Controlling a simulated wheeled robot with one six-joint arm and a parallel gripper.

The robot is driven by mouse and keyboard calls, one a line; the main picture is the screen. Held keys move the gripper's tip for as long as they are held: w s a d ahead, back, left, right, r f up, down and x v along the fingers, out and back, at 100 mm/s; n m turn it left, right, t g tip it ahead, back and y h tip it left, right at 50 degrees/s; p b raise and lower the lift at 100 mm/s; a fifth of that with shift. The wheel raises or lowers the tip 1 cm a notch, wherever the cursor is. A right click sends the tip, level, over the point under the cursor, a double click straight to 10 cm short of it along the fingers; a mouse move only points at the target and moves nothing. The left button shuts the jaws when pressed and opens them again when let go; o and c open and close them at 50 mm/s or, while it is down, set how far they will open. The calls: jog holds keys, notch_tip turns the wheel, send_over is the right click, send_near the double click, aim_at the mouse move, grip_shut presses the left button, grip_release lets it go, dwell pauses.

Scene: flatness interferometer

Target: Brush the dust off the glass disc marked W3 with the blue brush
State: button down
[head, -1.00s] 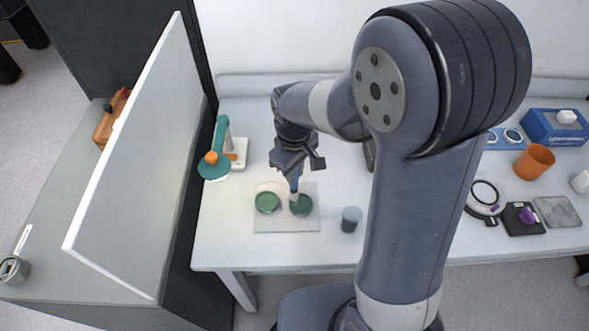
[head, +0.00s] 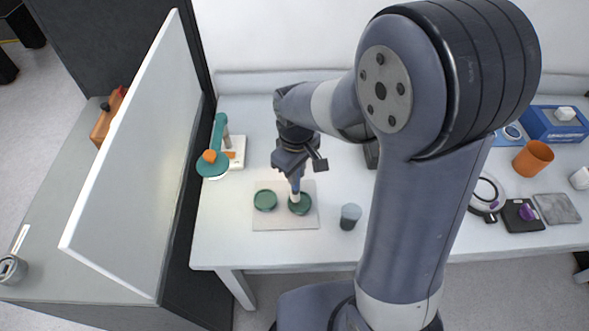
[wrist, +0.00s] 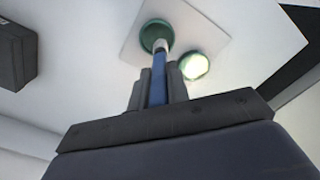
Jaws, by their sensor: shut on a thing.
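My gripper (head: 294,178) is shut on the blue brush (wrist: 158,82), which points downward with its pale tip at the right-hand green disc (head: 299,206). In the wrist view the brush tip overlaps this green disc (wrist: 153,31); whether it touches cannot be told for sure. A second green disc (head: 265,200) lies to the left on the same pale square mat (head: 283,224). In the wrist view this second disc (wrist: 194,66) shows a bright glare. No marking such as W3 is readable on either disc.
A green-armed instrument (head: 217,140) stands at the left of the table. A grey cup (head: 350,215) stands right of the mat. An orange cup (head: 533,158), a blue box (head: 557,127) and a grey slab (head: 557,209) sit at the right. A white panel (head: 135,160) rises at left.

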jog(key=shift+s+d, duration=0.25)
jog(key=shift+d, duration=0.05)
jog(key=shift+s+d+f, duration=0.1)
jog(key=shift+s+d, duration=0.05)
jog(key=shift+s, duration=0.1)
jog(key=shift+d, duration=0.1)
jog(key=shift+s+d, duration=0.15)
jog(key=shift+s, duration=0.1)
jog(key=shift+s+d, duration=0.2)
dwell(0.3)
jog(key=shift+r+p, duration=0.4)
jog(key=shift+r, duration=0.25)
